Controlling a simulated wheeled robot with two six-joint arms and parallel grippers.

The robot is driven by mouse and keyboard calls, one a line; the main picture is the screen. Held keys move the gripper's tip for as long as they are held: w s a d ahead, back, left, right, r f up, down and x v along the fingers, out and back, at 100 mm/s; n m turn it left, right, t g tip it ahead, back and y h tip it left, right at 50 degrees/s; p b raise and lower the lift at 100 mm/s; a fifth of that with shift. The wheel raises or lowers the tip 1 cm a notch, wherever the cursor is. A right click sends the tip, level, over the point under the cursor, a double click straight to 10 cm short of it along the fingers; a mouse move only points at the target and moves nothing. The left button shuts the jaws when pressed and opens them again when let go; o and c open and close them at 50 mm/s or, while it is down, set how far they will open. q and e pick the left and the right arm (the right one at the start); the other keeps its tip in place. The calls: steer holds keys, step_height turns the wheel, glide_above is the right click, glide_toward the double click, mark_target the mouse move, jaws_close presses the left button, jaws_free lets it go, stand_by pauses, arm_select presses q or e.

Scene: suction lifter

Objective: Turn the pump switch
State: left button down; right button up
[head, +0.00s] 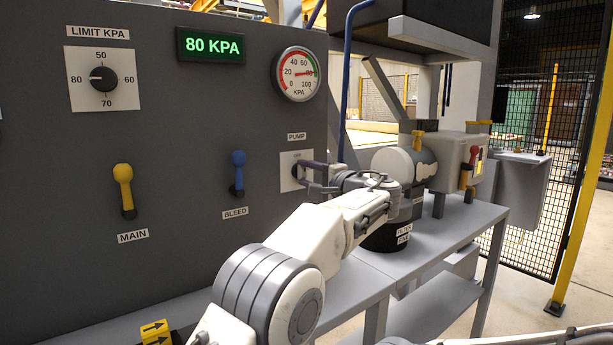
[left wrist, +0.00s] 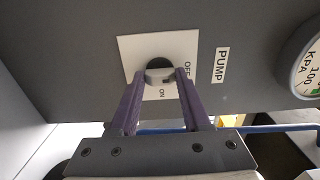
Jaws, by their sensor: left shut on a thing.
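The pump switch (head: 297,171) is a small knob on a white plate under the PUMP label, at the right end of the dark panel. My left gripper (head: 308,177) reaches it from the right and partly hides it. In the left wrist view the grey knob (left wrist: 160,74) sits between the purple fingertips of my left gripper (left wrist: 162,79), which are shut on its sides. The plate reads OFF and ON beside the knob. I cannot tell which mark the knob points to. My right gripper is not in view.
The panel also bears a green display (head: 211,46) reading 80 KPA, a round gauge (head: 299,74), a limit dial (head: 103,78), a yellow MAIN lever (head: 124,188) and a blue BLEED lever (head: 238,171). A grey bench (head: 455,233) with pump equipment stands at the right.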

arm_select(q)
steer(key=shift+f, duration=0.1)
steer(key=shift+c, duration=1.8)
jaws_free()
steer(key=v, duration=1)
steer(key=shift+s+d, duration=0.15)
steer(key=shift+s, duration=0.1)
